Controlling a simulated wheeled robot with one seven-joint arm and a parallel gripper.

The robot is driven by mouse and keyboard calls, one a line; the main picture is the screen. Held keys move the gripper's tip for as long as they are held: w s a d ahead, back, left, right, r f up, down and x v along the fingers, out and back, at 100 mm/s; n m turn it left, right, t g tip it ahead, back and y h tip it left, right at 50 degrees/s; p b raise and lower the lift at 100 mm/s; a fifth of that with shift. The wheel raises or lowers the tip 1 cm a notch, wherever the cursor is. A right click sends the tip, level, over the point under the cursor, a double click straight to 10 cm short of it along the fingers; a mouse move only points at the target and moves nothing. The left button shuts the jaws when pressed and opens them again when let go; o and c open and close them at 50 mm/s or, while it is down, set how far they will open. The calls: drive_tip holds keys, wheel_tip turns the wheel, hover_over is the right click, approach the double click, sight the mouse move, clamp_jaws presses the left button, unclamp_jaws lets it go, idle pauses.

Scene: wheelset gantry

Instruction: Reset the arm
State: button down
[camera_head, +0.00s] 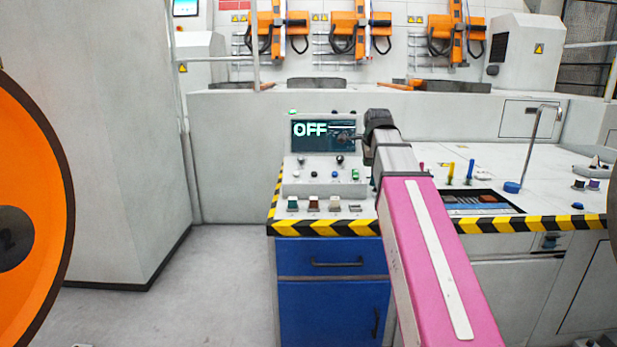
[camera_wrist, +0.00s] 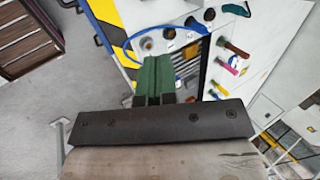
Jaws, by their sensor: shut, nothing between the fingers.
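My arm, with a pink link (camera_head: 440,260), reaches forward from the lower right of the head view and ends in a dark wrist over the workbench. My gripper (camera_wrist: 158,75) shows in the wrist view as two green fingers close together on a wide dark mount, shut and empty. Its fingertips are hard to make out in the head view. The control panel (camera_head: 320,175) stands on the bench just left of my wrist, with a screen (camera_head: 308,135) that reads OFF. Part of the panel and bench is hidden behind my arm.
The bench front has a yellow-black striped edge (camera_head: 325,228) above a blue cabinet (camera_head: 330,305). An orange disc (camera_head: 45,200) stands at far left. Floor (camera_head: 215,280) left of the cabinet is clear.

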drive_tip(key=s+f+n+g, duration=0.2)
drive_tip(key=s+f+n, duration=0.4)
drive_tip(key=f, duration=0.8)
drive_tip(key=s+a+f+n+g, duration=0.1)
drive_tip(key=s+f+n, duration=0.5)
drive_tip(key=f, duration=0.8)
drive_tip(key=s+f+n+g, duration=0.2)
drive_tip(key=s+f+n, duration=0.4)
drive_tip(key=f, duration=0.9)
drive_tip(key=s, duration=0.3)
drive_tip(key=shift+s+a+g, duration=0.3)
drive_tip(key=shift+g, duration=0.1)
